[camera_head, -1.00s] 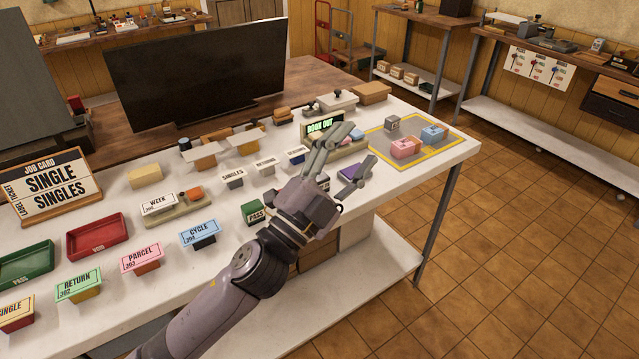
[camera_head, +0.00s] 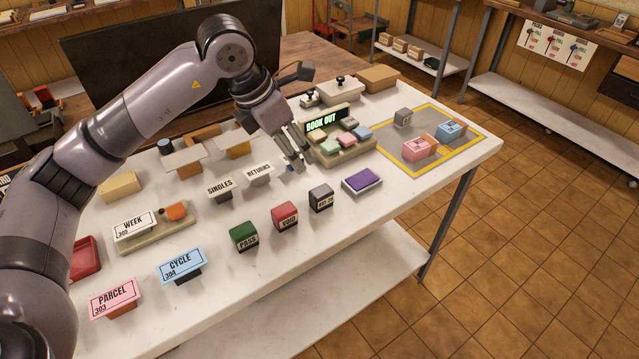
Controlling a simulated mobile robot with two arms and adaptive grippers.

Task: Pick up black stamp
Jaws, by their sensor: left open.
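The black stamp (camera_head: 321,197) is a small dark grey block with a white label of unclear small print on its front. It stands upright at the right end of a row with the green PASS stamp (camera_head: 244,236) and the red VOID stamp (camera_head: 285,216). My left gripper (camera_head: 296,166) is open with its fingers pointing down. It is behind and left of the black stamp in the picture, apart from it, beside the BOOK OUT unit. The fingers partly hide a small blue-based thing behind them. My right gripper is not in view.
A purple-topped pad (camera_head: 362,181) lies right of the black stamp. The BOOK OUT unit (camera_head: 345,150) with coloured blocks stands behind. A yellow-edged grey mat (camera_head: 388,155) holds small blocks at right. SINGLES (camera_head: 221,187) and RETURNS (camera_head: 258,174) signs stand left. The white table front is clear.

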